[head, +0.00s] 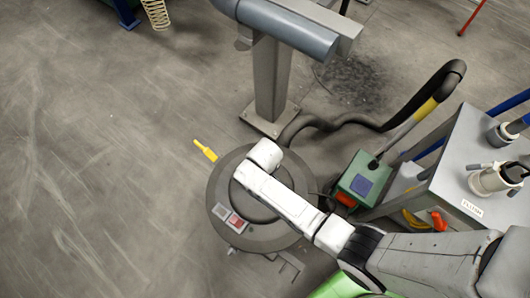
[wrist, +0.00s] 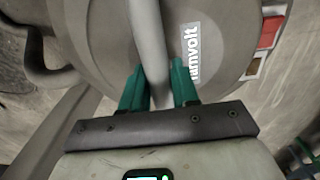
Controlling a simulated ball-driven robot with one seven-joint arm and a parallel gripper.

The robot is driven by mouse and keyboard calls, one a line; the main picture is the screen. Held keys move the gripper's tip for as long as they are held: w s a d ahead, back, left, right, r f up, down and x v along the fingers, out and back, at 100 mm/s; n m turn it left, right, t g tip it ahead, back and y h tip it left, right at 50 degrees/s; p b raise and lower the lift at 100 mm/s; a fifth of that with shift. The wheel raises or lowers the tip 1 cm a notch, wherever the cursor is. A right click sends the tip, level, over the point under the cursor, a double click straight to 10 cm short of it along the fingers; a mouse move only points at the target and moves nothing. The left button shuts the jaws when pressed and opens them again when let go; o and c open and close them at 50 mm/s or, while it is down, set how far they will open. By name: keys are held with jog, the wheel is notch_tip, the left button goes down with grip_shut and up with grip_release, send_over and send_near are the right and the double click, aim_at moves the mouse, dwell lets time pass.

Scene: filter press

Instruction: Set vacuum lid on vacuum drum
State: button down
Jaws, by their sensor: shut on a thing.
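The round grey vacuum lid (head: 222,183) lies below my white arm in the head view, with a red and a white label patch near its left edge. In the wrist view the lid (wrist: 215,35) fills the upper middle, with printed lettering and a grey bar handle (wrist: 147,35). My gripper (wrist: 158,68) has its two green fingers on either side of this handle, shut on it. In the head view the gripper is hidden by my arm. The vacuum drum is mostly or wholly hidden under the lid; I cannot tell whether the lid touches it.
A yellow-handled tool (head: 205,151) lies on the floor beside the lid. A grey post (head: 271,85) stands behind it. A black hose (head: 345,119) runs right to a wand. A green box (head: 362,180) and a grey cart (head: 470,150) stand at the right. Floor at left is clear.

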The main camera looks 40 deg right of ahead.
jog(key=shift+w+d+r, duration=0.1)
jog(key=shift+w+d, duration=0.15)
jog(key=shift+d, duration=0.25)
jog(key=shift+w+d, duration=0.2)
jog(key=shift+d, duration=0.3)
jog(key=shift+a, duration=0.1)
dwell(0.8)
jog(key=shift+f, duration=0.3)
jog(key=shift+f+b, duration=1)
jog(key=shift+f, duration=0.15)
jog(key=c, duration=0.8)
grip_release()
jog(key=shift+s, duration=0.1)
jog(key=shift+s+f, duration=0.15)
notch_tip(320, 180, up, 11)
jog(key=shift+p, duration=0.6)
